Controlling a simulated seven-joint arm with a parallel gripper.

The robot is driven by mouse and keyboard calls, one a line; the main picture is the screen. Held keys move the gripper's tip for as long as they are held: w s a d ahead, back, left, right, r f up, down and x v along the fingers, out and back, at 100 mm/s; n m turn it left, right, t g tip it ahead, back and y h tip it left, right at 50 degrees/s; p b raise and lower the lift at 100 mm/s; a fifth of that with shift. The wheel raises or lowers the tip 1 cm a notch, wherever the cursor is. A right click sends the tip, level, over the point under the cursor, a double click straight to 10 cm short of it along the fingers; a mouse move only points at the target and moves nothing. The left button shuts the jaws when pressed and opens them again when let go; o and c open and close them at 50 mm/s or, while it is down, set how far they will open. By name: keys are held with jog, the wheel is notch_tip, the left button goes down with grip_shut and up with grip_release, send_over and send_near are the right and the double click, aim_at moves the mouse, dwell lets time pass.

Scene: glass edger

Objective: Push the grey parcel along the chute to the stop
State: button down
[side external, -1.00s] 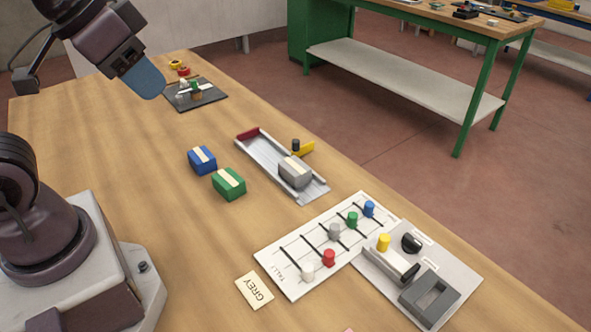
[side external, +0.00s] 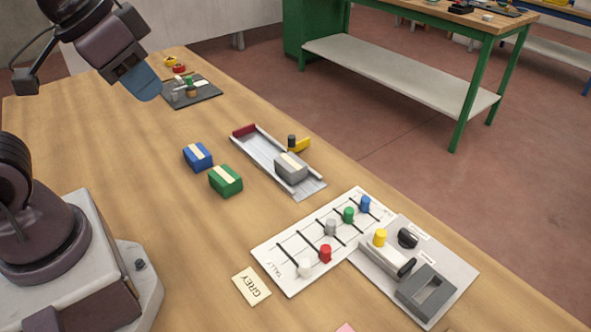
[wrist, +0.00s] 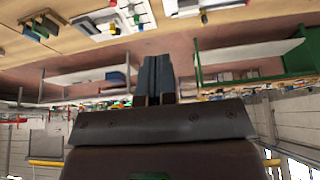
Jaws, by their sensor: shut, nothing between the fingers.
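The grey parcel (side external: 291,168), with a pale strip across its top, sits inside the metal chute (side external: 259,151) near its lower right end in the side view. The red stop (side external: 244,130) is at the chute's far upper left end, with bare chute floor between it and the parcel. My gripper (side external: 147,86) has blue fingers, shut and empty. It is raised at the upper left, well apart from the parcel and chute. The wrist view shows the shut fingers (wrist: 153,76) with nothing held; I cannot make out the grey parcel there.
A blue parcel (side external: 198,156) and a green parcel (side external: 225,180) stand left of the chute. A yellow piece with a dark knob (side external: 298,145) is beside its right wall. The tally board (side external: 290,278), GREY card (side external: 252,286) and a switch panel (side external: 450,267) lie in front. A dark mat (side external: 208,91) holds small items.

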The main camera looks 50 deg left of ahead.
aim_at(294, 176)
jog(key=w+d+f+m+g+y, duration=0.2)
jog(key=w+f+m, duration=0.3)
jog(key=w+f, duration=0.3)
jog(key=w+d+f+m+g+y, duration=0.1)
jog(key=w+d+f+m+y, duration=0.2)
jog(key=w+d+f+m, duration=0.2)
jog(key=w+d+f+m+g+y, duration=0.2)
jog(key=w+f+m, duration=0.3)
jog(key=w+f, duration=0.6)
jog(key=shift+w+d+f+m+g+y, duration=0.2)
jog(key=shift+d+f+y, duration=0.2)
jog(key=shift+f, duration=0.15)
jog(key=shift+w+d+f+m+g+y, duration=0.15)
jog(key=shift+d+f+y, duration=0.1)
jog(key=shift+f+y, duration=0.2)
jog(key=shift+m+y, duration=0.25)
jog(key=shift+m, duration=0.7)
jog(key=a+f, duration=0.1)
jog(key=a, duration=0.1)
jog(key=w+a+f, duration=0.1)
jog(key=a+f, duration=0.1)
jog(key=w+a+f, duration=0.1)
jog(key=a, duration=0.1)
jog(key=shift+a+f, duration=0.15)
jog(key=shift+a, duration=0.25)
jog(key=a, duration=0.3)
jog(key=shift+a+f, duration=0.25)
jog(key=shift+f, duration=0.05)
jog(key=shift+w+a, duration=0.1)
jog(key=shift+a, duration=0.45)
